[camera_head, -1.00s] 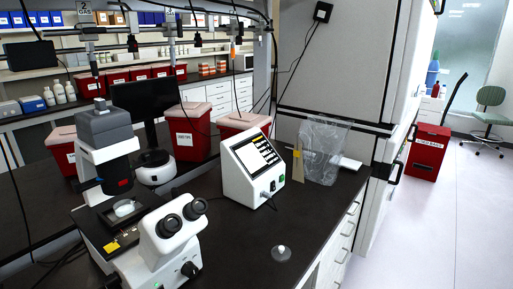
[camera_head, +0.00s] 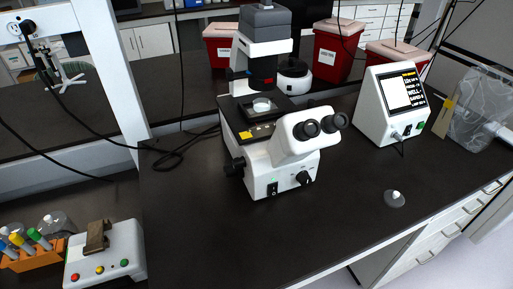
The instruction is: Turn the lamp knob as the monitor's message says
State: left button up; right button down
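A white microscope (camera_head: 292,150) with black eyepieces stands on the dark bench in the middle of the head view. A black round knob (camera_head: 304,178) is on its front base, right of a small switch with a green light (camera_head: 272,188). Black focus knobs (camera_head: 234,168) stick out on its left side. A clear dish (camera_head: 262,105) sits on its stage. A white box monitor (camera_head: 382,125) stands to the right, its screen (camera_head: 402,92) lit with a yellow line and white text too small to read fully. Neither of my grippers is in view.
A white device with coloured buttons (camera_head: 105,262) and an orange rack of tubes (camera_head: 30,258) are at the lower left. A small grey disc with a white top (camera_head: 395,198) lies on the right. Red bins (camera_head: 338,50) stand behind. The front bench is clear.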

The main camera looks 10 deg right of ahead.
aim_at(238, 162)
jog(key=k+j+z, duration=0.3)
jog(key=j+z, duration=0.2)
jog(key=k+j+z, duration=0.5)
jog(key=i+l, duration=0.05)
jog(key=i, duration=0.05)
